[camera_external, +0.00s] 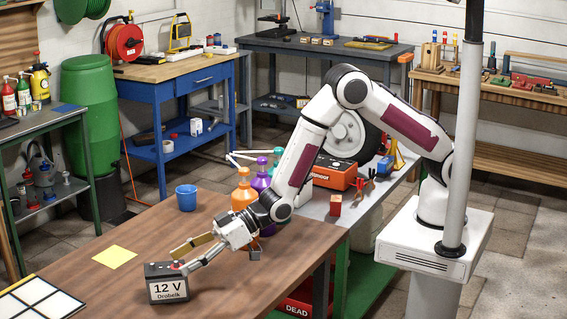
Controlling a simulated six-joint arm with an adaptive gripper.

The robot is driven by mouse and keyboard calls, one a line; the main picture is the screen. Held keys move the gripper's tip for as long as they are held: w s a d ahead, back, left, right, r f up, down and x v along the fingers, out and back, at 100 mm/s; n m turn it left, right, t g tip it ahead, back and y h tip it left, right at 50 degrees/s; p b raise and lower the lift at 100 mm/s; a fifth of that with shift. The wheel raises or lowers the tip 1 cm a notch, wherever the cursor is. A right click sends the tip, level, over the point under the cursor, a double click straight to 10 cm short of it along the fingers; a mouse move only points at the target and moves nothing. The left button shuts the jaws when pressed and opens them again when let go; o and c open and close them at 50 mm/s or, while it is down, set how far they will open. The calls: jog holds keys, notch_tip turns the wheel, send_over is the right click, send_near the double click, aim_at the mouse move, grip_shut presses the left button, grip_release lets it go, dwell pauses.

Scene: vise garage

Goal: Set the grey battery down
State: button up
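The grey battery (168,287) is a dark grey block with a white "12 V Orobelk" label on its front. It is upright at the front of the brown table (118,277); I cannot tell whether its underside touches the wood. My gripper (178,262) reaches down from the right to the battery's top. Its two fingers are spread apart, one yellowish behind and one grey in front, with their tips at the battery's upper edge. I cannot tell whether they press on it.
A yellow square (115,257) lies behind the battery. A white-panelled board (38,299) is at the left front corner. A blue cup (186,198) stands farther back, and orange and purple bottles (244,190) stand behind my arm. The wood right of the battery is clear.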

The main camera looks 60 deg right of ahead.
jog(key=shift+r, duration=0.15)
jog(key=v, duration=1.2)
dwell(0.5)
dwell(0.7)
